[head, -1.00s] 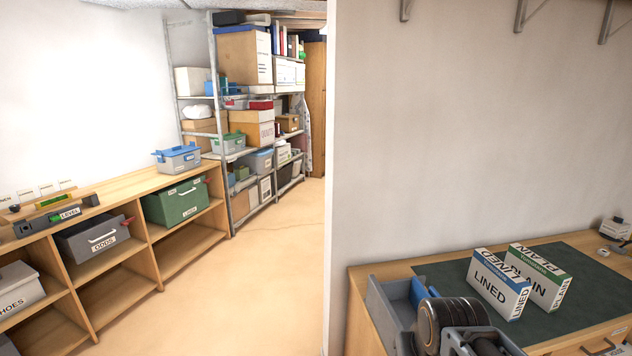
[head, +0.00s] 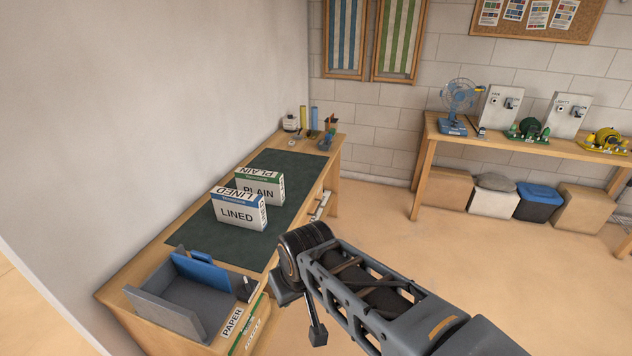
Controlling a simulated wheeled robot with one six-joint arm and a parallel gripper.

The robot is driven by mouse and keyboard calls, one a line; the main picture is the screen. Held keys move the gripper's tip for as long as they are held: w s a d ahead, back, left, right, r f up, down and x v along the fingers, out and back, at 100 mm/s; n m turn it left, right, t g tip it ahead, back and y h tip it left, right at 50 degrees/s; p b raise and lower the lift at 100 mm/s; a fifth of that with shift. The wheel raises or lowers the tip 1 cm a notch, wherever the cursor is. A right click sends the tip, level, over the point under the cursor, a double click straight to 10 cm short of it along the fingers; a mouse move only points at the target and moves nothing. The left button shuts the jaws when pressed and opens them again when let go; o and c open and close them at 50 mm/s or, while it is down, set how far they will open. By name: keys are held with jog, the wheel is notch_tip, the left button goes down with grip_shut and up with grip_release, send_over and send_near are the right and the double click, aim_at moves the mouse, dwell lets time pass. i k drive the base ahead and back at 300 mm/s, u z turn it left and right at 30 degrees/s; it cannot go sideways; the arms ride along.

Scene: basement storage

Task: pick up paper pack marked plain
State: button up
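The paper pack marked PLAIN (head: 262,190) is a white box with a green band. It stands upright on the dark green mat (head: 285,163) on the wooden desk. A similar white pack with a blue band, marked LINED (head: 238,215), stands just in front of it and hides its lower left part. My arm reaches in from the bottom right, to the right of the packs and apart from them. A dark end piece, perhaps part of my gripper (head: 317,334), hangs below the arm. Its fingers cannot be made out, and nothing is seen held.
A grey tray (head: 150,312) with a blue piece and a PAPER label sits at the desk's near end. Small stationery stands at the far end. A workbench (head: 425,160) with a fan is at the right. The floor between is clear.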

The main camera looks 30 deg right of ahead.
aim_at(269, 184)
jog(key=z, duration=0.25)
jog(key=k, duration=0.85)
jog(key=z, duration=2.7)
jog(key=i, duration=0.1)
jog(key=u, duration=1.7)
jog(key=i, duration=1)
jog(key=u, duration=0.4)
jog(key=i, duration=0.7)
jog(key=u, duration=1)
jog(key=i, duration=0.4)
jog(key=u, duration=0.45)
